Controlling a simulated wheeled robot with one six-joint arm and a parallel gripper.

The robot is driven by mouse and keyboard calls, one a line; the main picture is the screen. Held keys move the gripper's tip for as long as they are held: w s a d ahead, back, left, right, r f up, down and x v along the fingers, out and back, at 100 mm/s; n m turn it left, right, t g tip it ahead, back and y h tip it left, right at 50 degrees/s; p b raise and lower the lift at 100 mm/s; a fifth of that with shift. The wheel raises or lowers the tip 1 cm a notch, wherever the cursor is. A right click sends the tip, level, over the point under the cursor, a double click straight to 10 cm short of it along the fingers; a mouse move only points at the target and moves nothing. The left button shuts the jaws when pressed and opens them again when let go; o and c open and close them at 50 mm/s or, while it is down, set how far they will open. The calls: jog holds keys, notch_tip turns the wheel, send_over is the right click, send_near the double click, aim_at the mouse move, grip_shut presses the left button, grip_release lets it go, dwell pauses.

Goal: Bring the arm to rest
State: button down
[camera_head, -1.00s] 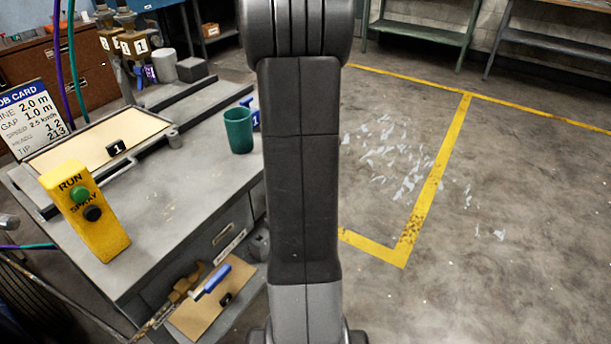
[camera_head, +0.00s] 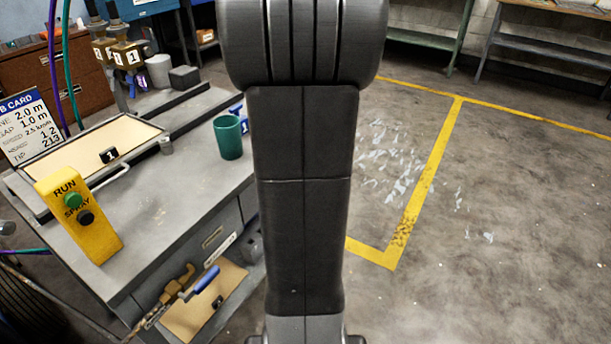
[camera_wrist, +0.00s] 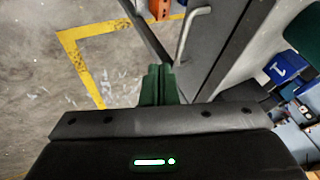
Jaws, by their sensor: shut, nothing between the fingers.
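My arm stands upright through the middle of the head view, and its end is out of that view. My gripper (camera_wrist: 158,72) shows in the wrist view with its two dark green fingers together and nothing between them. Beyond the fingers are the concrete floor (camera_wrist: 118,62) and, to the right, a grey surface with a metal handle (camera_wrist: 187,32). The fingers appear clear of both, though the exact gap is hard to judge.
Left of my arm is a grey bench (camera_head: 175,195) with a green cup (camera_head: 229,137), a yellow RUN/SPRAY box (camera_head: 88,222), a tray (camera_head: 70,165) and a job card (camera_head: 24,127). Open floor (camera_head: 480,200) with yellow lines lies right. Shelves (camera_head: 535,52) stand at the back.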

jog(key=shift+v, duration=0.9)
jog(key=shift+f, duration=0.1)
